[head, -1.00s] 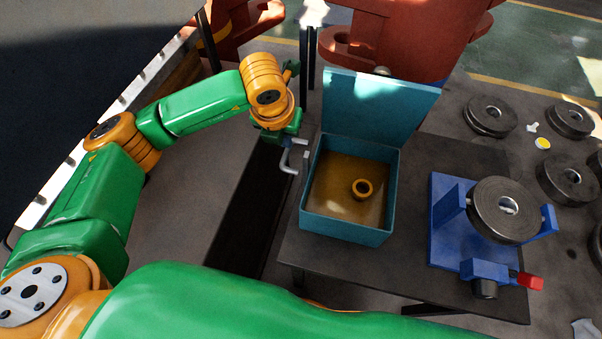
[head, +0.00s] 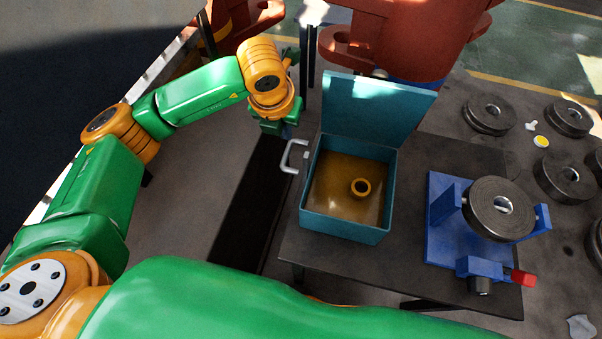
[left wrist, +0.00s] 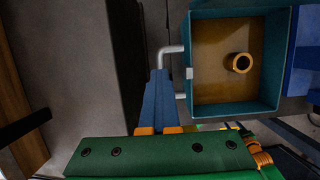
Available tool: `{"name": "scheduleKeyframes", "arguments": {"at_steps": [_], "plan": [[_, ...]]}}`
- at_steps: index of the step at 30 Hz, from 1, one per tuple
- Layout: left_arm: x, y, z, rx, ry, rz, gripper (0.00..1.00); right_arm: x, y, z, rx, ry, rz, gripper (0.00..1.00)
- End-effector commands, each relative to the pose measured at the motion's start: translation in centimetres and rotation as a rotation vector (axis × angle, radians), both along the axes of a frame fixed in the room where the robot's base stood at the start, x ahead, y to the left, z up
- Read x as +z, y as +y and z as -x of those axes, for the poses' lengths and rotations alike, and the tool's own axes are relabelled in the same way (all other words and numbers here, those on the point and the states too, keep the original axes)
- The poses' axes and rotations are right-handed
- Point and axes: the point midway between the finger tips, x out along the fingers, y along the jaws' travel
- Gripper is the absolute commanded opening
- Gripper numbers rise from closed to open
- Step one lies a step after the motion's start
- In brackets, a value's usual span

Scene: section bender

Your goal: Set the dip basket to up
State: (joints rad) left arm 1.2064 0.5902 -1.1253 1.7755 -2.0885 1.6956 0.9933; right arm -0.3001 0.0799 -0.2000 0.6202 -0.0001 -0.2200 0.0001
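The teal tank (head: 345,228) stands with its lid (head: 372,112) raised. Amber-brown fill shows inside with an orange ring (head: 361,188) in it; I cannot make out a separate basket. A grey U-shaped handle (head: 292,156) sticks out from the tank's left side and also shows in the left wrist view (left wrist: 170,50). My left gripper (head: 288,133) is at the handle's far end. In the left wrist view its blue fingers (left wrist: 159,76) look closed together and cover part of the handle; no grip on it is visible. My right gripper is out of view.
A blue fixture (head: 440,245) holding a dark roll (head: 500,208) stands right of the tank on the dark table (head: 300,250). Several dark discs (head: 489,115) lie further right. A red machine (head: 400,40) stands behind the lid.

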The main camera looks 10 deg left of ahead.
Motion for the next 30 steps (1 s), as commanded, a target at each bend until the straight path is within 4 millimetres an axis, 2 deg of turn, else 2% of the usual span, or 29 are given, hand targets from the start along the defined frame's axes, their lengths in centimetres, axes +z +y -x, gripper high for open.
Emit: {"name": "scheduleKeyframes", "arguments": {"at_steps": [16, 25, 26, 30], "plan": [[3.0, 0.0, 0.0, 0.000, -0.001, 0.001, 0.00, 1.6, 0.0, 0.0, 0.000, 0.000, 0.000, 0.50], [3.1, 0.0, 0.0, 0.000, 0.000, 0.000, 0.00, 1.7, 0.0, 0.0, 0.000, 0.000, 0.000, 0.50], [3.1, 0.0, 0.0, 0.000, 0.000, 0.000, 0.06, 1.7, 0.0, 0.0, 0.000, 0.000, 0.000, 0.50], [3.1, 0.0, 0.0, 0.000, 0.000, 0.000, 0.43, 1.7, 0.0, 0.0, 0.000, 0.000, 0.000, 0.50]]}}
